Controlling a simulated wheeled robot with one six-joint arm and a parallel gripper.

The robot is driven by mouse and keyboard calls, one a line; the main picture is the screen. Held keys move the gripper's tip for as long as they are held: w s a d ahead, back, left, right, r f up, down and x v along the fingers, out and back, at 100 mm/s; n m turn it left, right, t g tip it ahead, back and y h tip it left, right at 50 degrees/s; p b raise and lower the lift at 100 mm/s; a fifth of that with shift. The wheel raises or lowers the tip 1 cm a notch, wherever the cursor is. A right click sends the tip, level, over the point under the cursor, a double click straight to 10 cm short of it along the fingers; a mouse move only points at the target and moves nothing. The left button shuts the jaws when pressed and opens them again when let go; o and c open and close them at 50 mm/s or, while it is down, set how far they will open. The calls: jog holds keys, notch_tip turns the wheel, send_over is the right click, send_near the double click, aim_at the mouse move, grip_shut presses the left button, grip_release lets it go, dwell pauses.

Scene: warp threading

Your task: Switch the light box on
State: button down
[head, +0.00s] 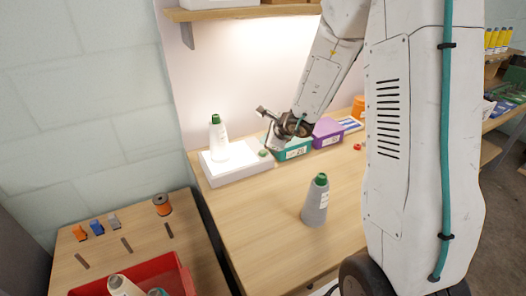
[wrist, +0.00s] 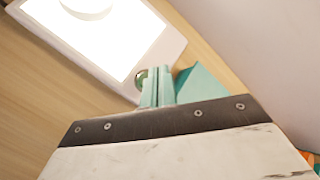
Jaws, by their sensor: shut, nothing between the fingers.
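The light box (head: 238,172) is a flat white box on the wooden table at the wall. Its top panel looks bright white, and it also shows bright in the wrist view (wrist: 125,45). A white cone with a green top (head: 218,140) stands on it. A round green button (head: 263,153) sits at the box's right end; in the wrist view the button (wrist: 140,78) is partly hidden behind my fingers. My gripper (head: 270,148) is shut and empty, with its teal fingers (wrist: 158,86) right at the button. I cannot tell whether they touch it.
Teal (head: 294,148) and purple (head: 327,132) bins stand just right of the box, close to my gripper. A grey cone with a green top (head: 315,201) stands on the open table in front. A red tray (head: 180,277) is at the lower left. A shelf (head: 235,13) hangs above.

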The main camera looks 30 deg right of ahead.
aim_at(265, 153)
jog(key=shift+r, duration=2.35)
jog(key=shift+r, duration=0.1)
